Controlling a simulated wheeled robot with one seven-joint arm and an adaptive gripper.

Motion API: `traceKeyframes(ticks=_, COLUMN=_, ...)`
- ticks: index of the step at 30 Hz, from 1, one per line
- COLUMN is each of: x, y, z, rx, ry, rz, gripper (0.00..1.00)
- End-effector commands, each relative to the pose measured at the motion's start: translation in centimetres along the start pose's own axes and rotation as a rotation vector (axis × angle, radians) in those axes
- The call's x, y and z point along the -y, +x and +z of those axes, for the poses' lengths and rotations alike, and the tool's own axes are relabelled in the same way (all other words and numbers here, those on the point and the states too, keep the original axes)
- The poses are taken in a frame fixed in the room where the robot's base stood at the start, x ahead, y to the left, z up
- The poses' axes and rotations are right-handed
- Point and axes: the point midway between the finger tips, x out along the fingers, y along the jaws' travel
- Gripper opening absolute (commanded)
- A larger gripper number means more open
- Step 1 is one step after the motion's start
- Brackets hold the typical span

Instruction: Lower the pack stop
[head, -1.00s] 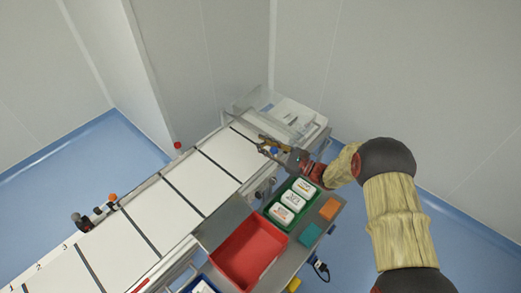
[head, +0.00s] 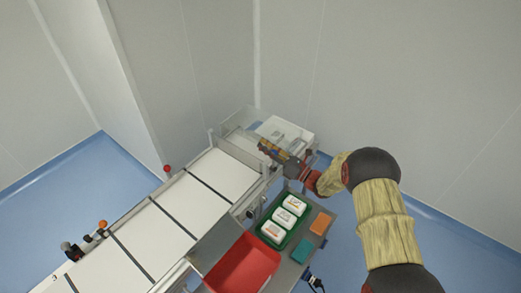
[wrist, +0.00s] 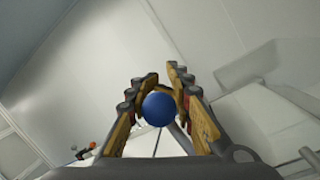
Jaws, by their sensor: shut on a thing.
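A round blue knob (wrist: 158,108) sits between the fingers of my gripper (wrist: 160,88) in the wrist view. The fingers have tan pads and are shut on the knob from both sides. A thin rod shows below the knob; most of what the knob is fixed to is hidden. In the head view my gripper (head: 269,148) is at the far end of the conveyor (head: 215,172), beside the clear guard. The pack stop itself cannot be made out clearly there.
A white bin (head: 297,127) stands beyond the gripper. On the side table are a green tray (head: 264,234) with white packs, a red tray (head: 240,262), an orange block (head: 320,223) and a teal block (head: 301,250). A red-topped post (head: 167,169) stands at the conveyor's far side.

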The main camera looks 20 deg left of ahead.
Motion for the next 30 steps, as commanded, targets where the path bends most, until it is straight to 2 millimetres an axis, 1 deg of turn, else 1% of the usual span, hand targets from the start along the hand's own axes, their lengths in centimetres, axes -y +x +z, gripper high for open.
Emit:
traceKeyframes(ticks=1, x=0.35, y=-0.36, z=-0.46, rx=-0.003, ry=0.022, rz=-0.010, gripper=0.00)
traceKeyframes(ticks=9, x=0.74, y=-0.41, z=-0.33, rx=0.003, ry=0.071, rz=-0.017, gripper=0.00)
traceKeyframes(ticks=20, x=0.80, y=-0.45, z=-0.38, rx=0.004, ry=0.076, rz=-0.018, gripper=0.00)
traceKeyframes(ticks=21, x=0.81, y=-0.46, z=-0.38, rx=0.004, ry=0.076, rz=-0.018, gripper=0.19)
traceKeyframes(ticks=30, x=0.68, y=-0.25, z=-0.06, rx=0.006, ry=0.070, rz=-0.014, gripper=0.36)
